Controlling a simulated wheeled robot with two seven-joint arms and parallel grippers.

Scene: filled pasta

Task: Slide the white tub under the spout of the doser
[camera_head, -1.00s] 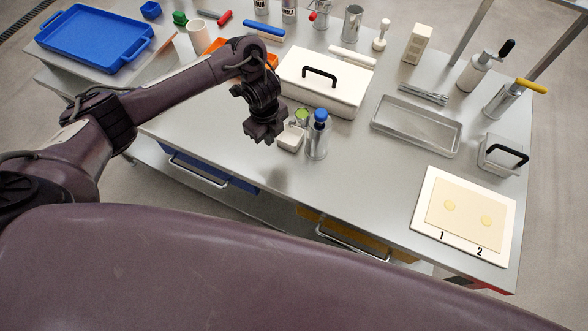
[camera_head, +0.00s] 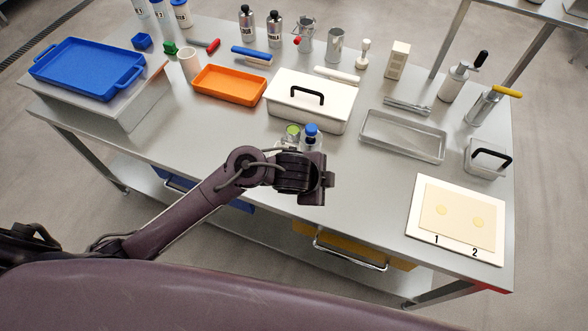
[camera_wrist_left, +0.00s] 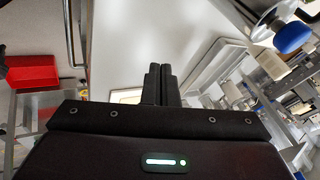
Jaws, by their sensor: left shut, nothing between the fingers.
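The doser is a metal cylinder with a blue knob (camera_head: 311,130), near the front of the table. The blue knob also shows at the upper right of the left wrist view (camera_wrist_left: 292,37). A green-topped part (camera_head: 292,131) is just left of the knob. The white tub is mostly or wholly hidden behind my left wrist in the head view, so its place relative to the spout cannot be told. My left gripper (camera_head: 328,181) is just in front of the doser, to its right. In the left wrist view its fingers (camera_wrist_left: 158,80) are shut and empty. My right gripper is out of view.
A white lidded box (camera_head: 312,112) stands behind the doser, with an orange tray (camera_head: 229,98) to its left. A metal tray (camera_head: 402,149) and a white board (camera_head: 418,220) with dough lie right. The tabletop between gripper and board is clear.

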